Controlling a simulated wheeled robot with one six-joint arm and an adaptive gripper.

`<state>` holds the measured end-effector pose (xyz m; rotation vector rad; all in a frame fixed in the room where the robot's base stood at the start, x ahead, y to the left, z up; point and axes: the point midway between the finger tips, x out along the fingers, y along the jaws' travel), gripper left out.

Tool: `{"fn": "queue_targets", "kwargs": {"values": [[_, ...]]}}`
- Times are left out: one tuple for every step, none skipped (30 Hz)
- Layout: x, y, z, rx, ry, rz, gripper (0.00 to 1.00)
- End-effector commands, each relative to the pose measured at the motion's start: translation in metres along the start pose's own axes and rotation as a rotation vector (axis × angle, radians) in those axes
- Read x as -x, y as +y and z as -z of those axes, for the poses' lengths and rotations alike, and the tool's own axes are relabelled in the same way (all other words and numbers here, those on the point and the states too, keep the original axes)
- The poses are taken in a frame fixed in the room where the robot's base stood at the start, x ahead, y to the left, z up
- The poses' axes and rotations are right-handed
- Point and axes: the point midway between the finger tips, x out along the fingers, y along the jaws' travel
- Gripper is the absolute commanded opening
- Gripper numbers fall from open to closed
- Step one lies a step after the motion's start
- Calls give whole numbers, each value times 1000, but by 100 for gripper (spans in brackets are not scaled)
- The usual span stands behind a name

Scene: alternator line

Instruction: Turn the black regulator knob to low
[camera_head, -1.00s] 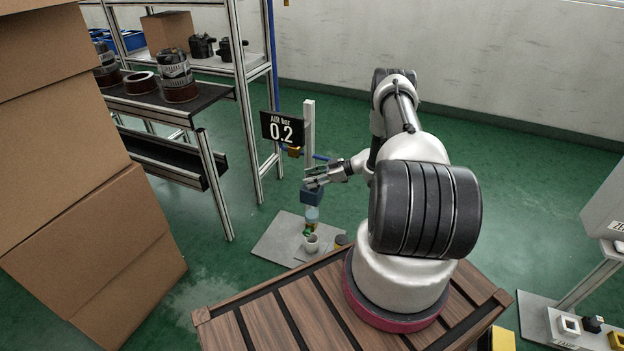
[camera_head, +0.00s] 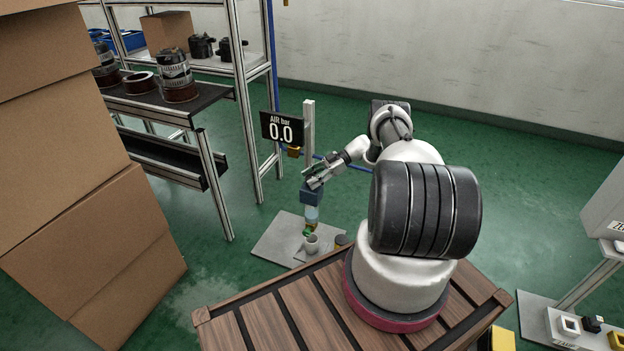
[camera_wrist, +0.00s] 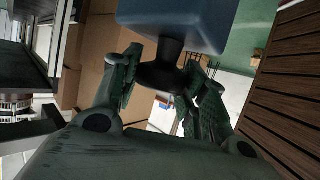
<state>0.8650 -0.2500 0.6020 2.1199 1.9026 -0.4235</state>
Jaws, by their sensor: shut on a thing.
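The air regulator is a blue-grey block (camera_head: 311,197) on a post above a grey floor plate; it fills the top of the wrist view (camera_wrist: 185,18). Its black knob (camera_wrist: 160,76) sticks out from the block in the wrist view. My gripper (camera_head: 316,181) is at the top of the block in the head view. In the wrist view my gripper (camera_wrist: 163,68) has its two fingers closed around the knob, one on each side. The knob is hidden by the fingers in the head view. The display (camera_head: 282,128) reads "AIR bar 0.0".
A pale upright post (camera_head: 309,130) stands behind the regulator beside the display. A shelf rack (camera_head: 245,85) and stacked cardboard boxes (camera_head: 70,200) stand at the left. Green floor is open behind.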

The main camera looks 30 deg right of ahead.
Motion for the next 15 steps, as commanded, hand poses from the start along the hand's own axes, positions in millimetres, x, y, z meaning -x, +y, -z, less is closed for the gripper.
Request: {"fn": "queue_targets", "kwargs": {"values": [[-1, 0, 2, 1, 3, 3, 19], [-1, 0, 2, 1, 3, 3, 19], [-1, 0, 2, 1, 3, 3, 19], [-1, 0, 2, 1, 3, 3, 19], [-1, 0, 2, 1, 4, 3, 19], [-1, 0, 2, 1, 4, 3, 19], [-1, 0, 2, 1, 4, 3, 19], [-1, 0, 2, 1, 4, 3, 19], [-1, 0, 2, 1, 4, 2, 50], [-1, 0, 2, 1, 4, 2, 56], [-1, 0, 2, 1, 4, 2, 61], [-1, 0, 2, 1, 3, 2, 63], [-1, 0, 1, 1, 3, 2, 63], [-1, 0, 1, 1, 3, 1, 63], [-1, 0, 1, 1, 3, 1, 63]]}}
